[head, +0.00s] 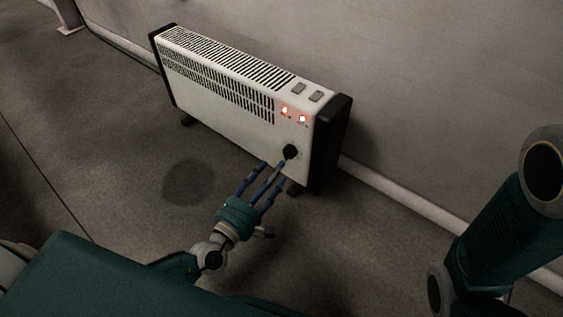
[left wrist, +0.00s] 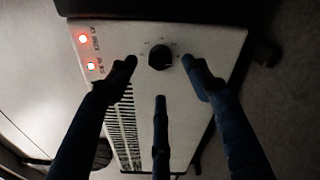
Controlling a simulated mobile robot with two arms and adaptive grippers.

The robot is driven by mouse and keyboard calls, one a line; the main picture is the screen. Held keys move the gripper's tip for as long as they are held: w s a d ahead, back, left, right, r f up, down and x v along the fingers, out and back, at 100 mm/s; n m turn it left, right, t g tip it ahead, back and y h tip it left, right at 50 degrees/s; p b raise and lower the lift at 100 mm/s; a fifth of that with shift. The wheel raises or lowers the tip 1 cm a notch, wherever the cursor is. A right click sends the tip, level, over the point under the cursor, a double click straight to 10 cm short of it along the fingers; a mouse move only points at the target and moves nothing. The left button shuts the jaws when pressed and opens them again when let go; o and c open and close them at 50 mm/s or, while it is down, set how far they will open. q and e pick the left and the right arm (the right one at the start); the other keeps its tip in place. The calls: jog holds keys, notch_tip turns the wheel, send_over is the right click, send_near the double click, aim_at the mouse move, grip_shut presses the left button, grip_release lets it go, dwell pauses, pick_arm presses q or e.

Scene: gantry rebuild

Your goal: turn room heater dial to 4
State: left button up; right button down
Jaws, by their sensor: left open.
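The white room heater (head: 215,98) with black end caps stands on the floor by the wall. Its black round dial (head: 291,152) is on the front near the right end. My left gripper (head: 270,172) is open, its blue fingers reaching toward the dial from below left. In the left wrist view the dial (left wrist: 160,57) sits between the spread tips of my left gripper (left wrist: 162,72), with gaps visible around it. The marks around the dial are too small to read. My right gripper is not visible; only part of my right arm shows.
Two lit red lights (head: 293,114) are above the dial, and two grey switches (head: 307,92) are on the heater's top. The wall (head: 420,110) with its pale skirting runs behind the heater. The floor (head: 110,170) in front is clear, with one dark round stain.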

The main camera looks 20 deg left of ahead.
pick_arm(q)
jog(key=v, duration=0.5)
jog(key=shift+s, duration=0.25)
